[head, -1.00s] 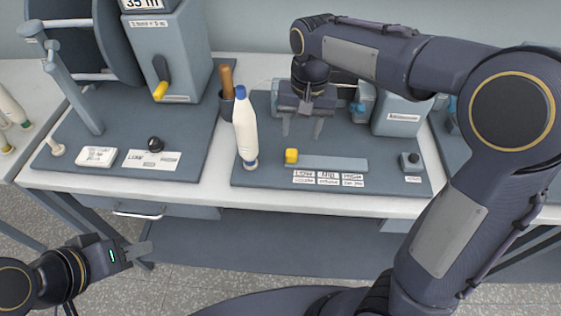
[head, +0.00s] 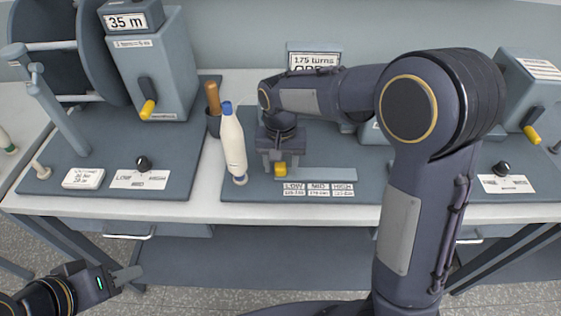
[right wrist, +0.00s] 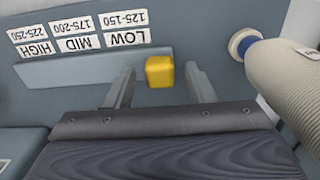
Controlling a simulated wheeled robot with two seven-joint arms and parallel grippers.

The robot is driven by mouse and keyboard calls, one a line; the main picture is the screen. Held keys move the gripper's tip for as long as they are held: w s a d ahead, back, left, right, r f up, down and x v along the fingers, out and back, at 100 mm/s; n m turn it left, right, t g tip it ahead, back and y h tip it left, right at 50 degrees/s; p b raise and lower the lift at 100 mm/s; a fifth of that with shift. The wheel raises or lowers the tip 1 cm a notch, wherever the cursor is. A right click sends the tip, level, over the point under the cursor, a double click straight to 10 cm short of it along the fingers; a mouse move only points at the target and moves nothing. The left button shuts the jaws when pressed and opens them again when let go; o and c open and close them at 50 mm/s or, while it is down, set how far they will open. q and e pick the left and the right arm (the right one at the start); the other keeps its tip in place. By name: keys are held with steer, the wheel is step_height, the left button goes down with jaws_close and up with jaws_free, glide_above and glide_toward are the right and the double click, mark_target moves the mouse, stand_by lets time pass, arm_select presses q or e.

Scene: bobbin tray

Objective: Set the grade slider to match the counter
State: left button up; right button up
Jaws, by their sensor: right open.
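The yellow slider knob (head: 281,169) stands at the left, LOW end of its grey track (head: 325,174). Labels below the track read LOW, MID and HIGH; in the right wrist view LOW (right wrist: 125,38) is 125-150, MID (right wrist: 88,42) 175-200, HIGH 225-250. The counter (head: 314,61) at the back reads 175 turns; its lower part is hidden by my right arm. My right gripper (head: 274,164) is open, its fingers on either side of the knob (right wrist: 160,71) with gaps showing. My left gripper (head: 128,274) hangs in front of the table, its jaws unclear.
A white bobbin with a blue tip (head: 233,145) stands close left of the knob; its base shows beside the gripper in the right wrist view. A machine marked 35 m (head: 130,22) stands left.

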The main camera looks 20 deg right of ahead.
mark_target(318, 173)
steer(key=shift+c, duration=0.4)
jaws_close()
steer(key=d, duration=0.3)
steer(key=s+d, duration=0.1)
steer(key=d, duration=0.2)
steer(key=s+d, duration=0.1)
steer(key=d, duration=0.2)
steer(key=shift+s, duration=0.25)
steer(key=shift+o, duration=0.4)
jaws_free()
steer(key=shift+r, duration=0.1)
step_height(318, 173, up, 8)
